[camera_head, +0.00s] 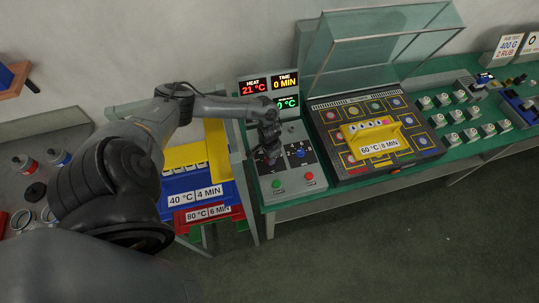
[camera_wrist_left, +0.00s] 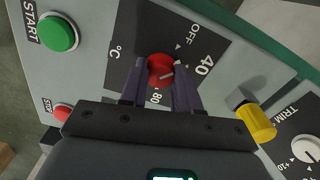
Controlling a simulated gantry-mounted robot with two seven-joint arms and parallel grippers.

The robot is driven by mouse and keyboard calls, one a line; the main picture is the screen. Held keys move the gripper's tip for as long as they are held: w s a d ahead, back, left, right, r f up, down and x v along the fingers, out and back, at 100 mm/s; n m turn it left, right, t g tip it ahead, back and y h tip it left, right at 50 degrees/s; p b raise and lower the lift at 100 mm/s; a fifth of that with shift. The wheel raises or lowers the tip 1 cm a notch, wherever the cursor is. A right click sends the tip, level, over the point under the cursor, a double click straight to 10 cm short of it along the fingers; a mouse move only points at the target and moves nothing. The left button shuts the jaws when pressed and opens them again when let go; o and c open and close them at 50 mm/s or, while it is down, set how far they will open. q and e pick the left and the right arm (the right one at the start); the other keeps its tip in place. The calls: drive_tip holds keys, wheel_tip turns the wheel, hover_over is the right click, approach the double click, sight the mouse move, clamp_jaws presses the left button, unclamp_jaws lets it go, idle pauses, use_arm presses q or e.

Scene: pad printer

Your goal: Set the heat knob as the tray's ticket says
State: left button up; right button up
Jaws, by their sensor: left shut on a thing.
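The yellow tray (camera_head: 358,133) sits on the dark machine bed, and its ticket (camera_head: 379,147) reads 60 °C, 8 MIN. The red heat knob (camera_wrist_left: 160,70) shows in the left wrist view, with OFF, 40 and 80 printed around it. Its pale mark lies on its right side, roughly toward 40; the exact setting is hard to tell. My left gripper (camera_wrist_left: 157,88) is shut on the knob, one dark finger on each side. In the head view the gripper (camera_head: 268,158) covers the knob. The HEAT display (camera_head: 254,87) reads 21 °C. My right gripper is out of view.
A green START button (camera_wrist_left: 59,34), red stop button (camera_wrist_left: 63,112), yellow-capped switch (camera_wrist_left: 257,121) and TRIM dial (camera_wrist_left: 306,149) surround the knob. The TIME display (camera_head: 285,84) reads 0 MIN. A rack at left holds blue (camera_head: 180,208) and red (camera_head: 185,224) trays. A clear cover stands raised.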

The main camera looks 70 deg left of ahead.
use_arm(q)
drive_tip(key=m, duration=0.2)
drive_tip(key=shift+m+p, duration=0.3)
drive_tip(key=shift+m, duration=0.1)
drive_tip(key=m, duration=0.3)
drive_tip(key=shift+m, duration=0.3)
drive_tip(key=m, duration=0.3)
drive_tip(key=shift+m, duration=0.3)
drive_tip(key=shift+m+b, duration=0.35)
drive_tip(key=shift+m, duration=1.55)
drive_tip(key=o, duration=1.1)
drive_tip(key=shift+c, duration=0.2)
